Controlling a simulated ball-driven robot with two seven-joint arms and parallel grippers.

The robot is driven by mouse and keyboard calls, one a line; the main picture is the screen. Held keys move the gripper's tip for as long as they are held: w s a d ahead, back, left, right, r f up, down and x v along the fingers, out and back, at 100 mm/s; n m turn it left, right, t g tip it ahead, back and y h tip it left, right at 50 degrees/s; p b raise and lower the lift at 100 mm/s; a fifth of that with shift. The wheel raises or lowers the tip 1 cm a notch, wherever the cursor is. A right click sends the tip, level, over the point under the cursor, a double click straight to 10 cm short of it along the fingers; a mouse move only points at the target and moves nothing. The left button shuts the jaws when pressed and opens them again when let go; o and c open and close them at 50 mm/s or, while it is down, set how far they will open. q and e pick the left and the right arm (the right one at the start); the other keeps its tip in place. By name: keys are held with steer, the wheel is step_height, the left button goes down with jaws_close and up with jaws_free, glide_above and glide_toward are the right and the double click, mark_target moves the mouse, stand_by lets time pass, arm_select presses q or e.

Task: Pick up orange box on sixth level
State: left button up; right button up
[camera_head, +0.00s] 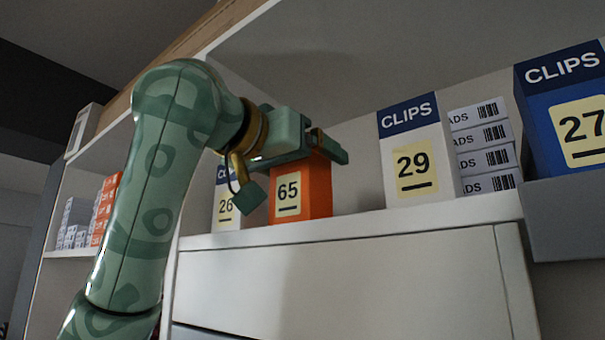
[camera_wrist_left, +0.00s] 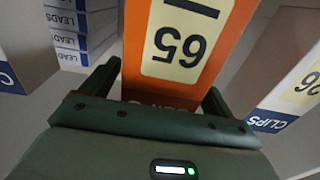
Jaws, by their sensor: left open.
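The orange box (camera_head: 316,190), with a cream label reading 65, stands upright on a white shelf. My left gripper (camera_head: 298,160) is over its upper part and hides its top in the head view. In the left wrist view the orange box (camera_wrist_left: 222,64) appears upside down, between the two open fingers of my left gripper (camera_wrist_left: 160,92). The fingers stand on either side of the box near its top, and I cannot tell if either touches it. My right gripper is in neither view.
A white CLIPS box labelled 26 (camera_head: 225,205) stands close left of the orange box. A CLIPS box labelled 29 (camera_head: 416,155) and stacked LEADS boxes (camera_head: 484,147) stand right. A blue CLIPS box labelled 27 (camera_head: 565,110) is at far right. The shelf (camera_head: 350,228) is bare between 65 and 29.

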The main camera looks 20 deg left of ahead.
arm_select(q)
steer(key=shift+s+a, duration=0.15)
steer(key=shift+s, duration=0.15)
steer(key=c, duration=1.2)
steer(key=shift+w, duration=0.1)
steer(key=shift+r, duration=0.1)
